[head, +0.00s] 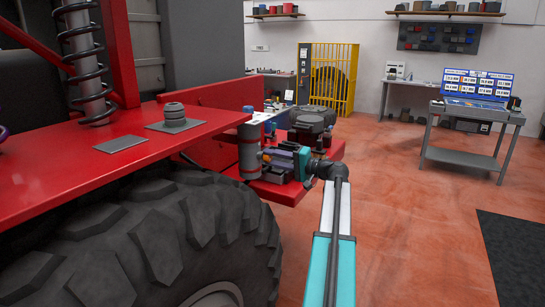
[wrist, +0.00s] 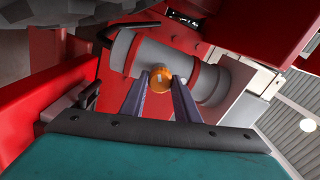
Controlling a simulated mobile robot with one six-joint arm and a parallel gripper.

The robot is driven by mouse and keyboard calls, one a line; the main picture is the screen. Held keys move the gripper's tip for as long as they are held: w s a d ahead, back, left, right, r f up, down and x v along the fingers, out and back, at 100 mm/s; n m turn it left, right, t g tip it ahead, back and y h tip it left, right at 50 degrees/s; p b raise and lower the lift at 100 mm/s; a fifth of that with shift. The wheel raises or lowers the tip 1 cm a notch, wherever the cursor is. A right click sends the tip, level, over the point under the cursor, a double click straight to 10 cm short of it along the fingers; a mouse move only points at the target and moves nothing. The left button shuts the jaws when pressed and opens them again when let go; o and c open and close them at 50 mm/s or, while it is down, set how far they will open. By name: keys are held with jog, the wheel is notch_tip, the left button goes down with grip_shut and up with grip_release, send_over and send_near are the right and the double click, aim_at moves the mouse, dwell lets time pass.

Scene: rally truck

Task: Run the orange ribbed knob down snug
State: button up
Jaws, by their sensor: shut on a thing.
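The orange knob (wrist: 160,80) shows in the middle of the wrist view, in front of a grey cylinder (wrist: 146,55) with red bands. My gripper (wrist: 161,85) has its two dark fingers on either side of the knob and is shut on it. The fingers hide the knob's sides, and its ribs are too small to make out. In the head view the grey cylinder (head: 249,152) stands upright at the end of the red truck body, and my gripper (head: 268,158) reaches it from the right. I cannot tell from here how tightly the knob is seated.
A large black tire (head: 150,235) is close on the left, under a red fender (head: 60,175). Several small parts crowd the red ledge (head: 280,190) around my gripper. A grey cart (head: 470,125) with a screen stands far right. The floor (head: 400,220) between is clear.

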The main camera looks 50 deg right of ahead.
jog(key=m+p, duration=0.2)
jog(key=m, duration=0.2)
jog(key=shift+s+f+m+p, duration=0.15)
jog(key=shift+m+p, duration=0.25)
jog(key=shift+m, duration=0.5)
jog(key=o, duration=1.1)
jog(key=shift+c, duration=0.2)
jog(key=b+v, duration=0.2)
jog(key=v, duration=1.1)
jog(key=shift+s+b, duration=0.35)
